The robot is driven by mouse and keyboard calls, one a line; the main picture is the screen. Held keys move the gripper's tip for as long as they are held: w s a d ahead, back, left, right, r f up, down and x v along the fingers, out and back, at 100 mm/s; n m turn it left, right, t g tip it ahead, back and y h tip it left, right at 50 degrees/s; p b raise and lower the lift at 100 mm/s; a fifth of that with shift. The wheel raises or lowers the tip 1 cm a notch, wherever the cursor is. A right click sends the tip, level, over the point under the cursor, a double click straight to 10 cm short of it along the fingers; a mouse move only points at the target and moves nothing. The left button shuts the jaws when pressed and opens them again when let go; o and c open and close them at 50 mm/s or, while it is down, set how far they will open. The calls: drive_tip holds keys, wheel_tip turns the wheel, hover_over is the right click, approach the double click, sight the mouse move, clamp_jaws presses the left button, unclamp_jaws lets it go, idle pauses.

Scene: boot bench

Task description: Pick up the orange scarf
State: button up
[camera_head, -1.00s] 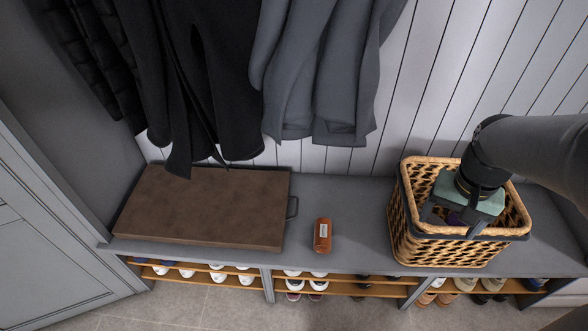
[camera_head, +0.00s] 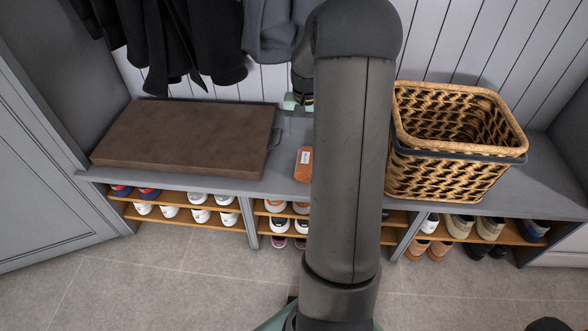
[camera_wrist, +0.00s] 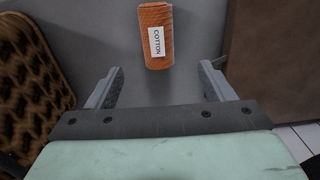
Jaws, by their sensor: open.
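The orange scarf is a small ribbed roll with a white label reading "COTTON". In the head view the scarf (camera_head: 303,171) lies on the grey bench, its right side hidden behind my arm. In the wrist view the scarf (camera_wrist: 155,20) lies at the top centre, with its near end about level with the fingertips. My gripper (camera_wrist: 161,72) is open and empty, with one finger toward each side of the scarf's line and apart from it. In the head view my arm hides most of the gripper.
A brown cushion or lidded board (camera_head: 185,138) with a side handle lies left of the scarf. A wicker basket (camera_head: 445,175) stands to the right. Dark coats (camera_head: 190,40) hang behind. Shoes fill shelves (camera_head: 170,221) below. Bare bench (camera_wrist: 95,40) surrounds the scarf.

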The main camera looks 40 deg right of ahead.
sight(305, 158)
wheel_tip(305, 158, down, 9)
drive_tip(key=shift+f+b, duration=0.1)
drive_tip(key=shift+b, duration=1.15)
drive_tip(key=shift+s+d+f+b, duration=0.15)
drive_tip(key=shift+f+b, duration=0.5)
drive_tip(key=shift+f, duration=0.65)
drive_tip(key=shift+s+f+b, duration=0.1)
drive_tip(key=shift+f+b, duration=0.5)
drive_tip(key=shift+f, duration=0.7)
drive_tip(key=c, duration=1.1)
